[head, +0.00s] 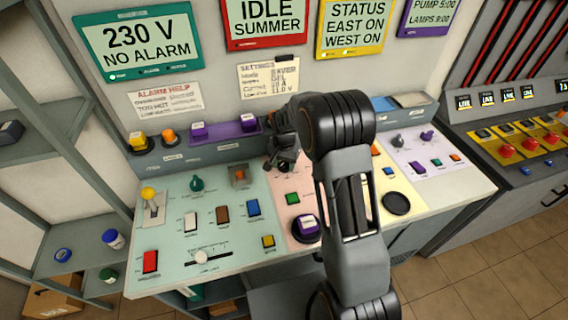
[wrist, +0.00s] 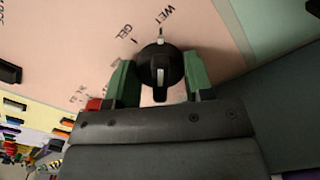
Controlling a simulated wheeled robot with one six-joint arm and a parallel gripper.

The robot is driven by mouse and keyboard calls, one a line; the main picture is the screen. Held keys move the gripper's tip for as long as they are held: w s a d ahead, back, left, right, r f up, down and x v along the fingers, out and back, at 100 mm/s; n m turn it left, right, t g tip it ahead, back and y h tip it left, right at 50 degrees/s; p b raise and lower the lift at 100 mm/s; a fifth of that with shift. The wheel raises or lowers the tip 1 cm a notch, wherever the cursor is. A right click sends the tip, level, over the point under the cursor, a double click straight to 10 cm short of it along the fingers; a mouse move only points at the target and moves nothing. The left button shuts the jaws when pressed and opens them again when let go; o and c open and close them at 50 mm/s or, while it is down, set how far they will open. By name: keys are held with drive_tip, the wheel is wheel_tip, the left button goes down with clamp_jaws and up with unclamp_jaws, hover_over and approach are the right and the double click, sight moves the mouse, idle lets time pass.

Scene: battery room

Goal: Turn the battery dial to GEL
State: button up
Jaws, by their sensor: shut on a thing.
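The battery dial (wrist: 160,72) is a round black knob with a raised bar and a white stripe on a pink panel. Its stripe runs straight up in the wrist view, toward the tick by the printed WET label (wrist: 166,14). The GEL label (wrist: 125,31) is up and left of the knob, and a third label at lower left is partly hidden. My gripper (wrist: 161,68) has its green fingers on both sides of the knob, shut on it. In the head view my gripper (head: 284,161) reaches the back of the pink panel, and the dial is mostly hidden there.
A settings note (head: 268,75) hangs on the wall behind. The teal panel (head: 180,240) with switches is at left, the lilac panel (head: 425,150) at right.

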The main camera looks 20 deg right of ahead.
drive_tip(key=n+b, duration=0.1)
drive_tip(key=n, duration=0.3)
drive_tip(key=shift+n+b, duration=0.3)
drive_tip(key=shift+b, duration=0.05)
drive_tip(key=shift+n+b, duration=0.45)
drive_tip(key=shift+n, duration=1.55)
drive_tip(key=o, duration=0.9)
drive_tip(key=shift+o, duration=0.2)
wheel_tip(320, 180, up, 14)
drive_tip(key=shift+b, duration=0.45)
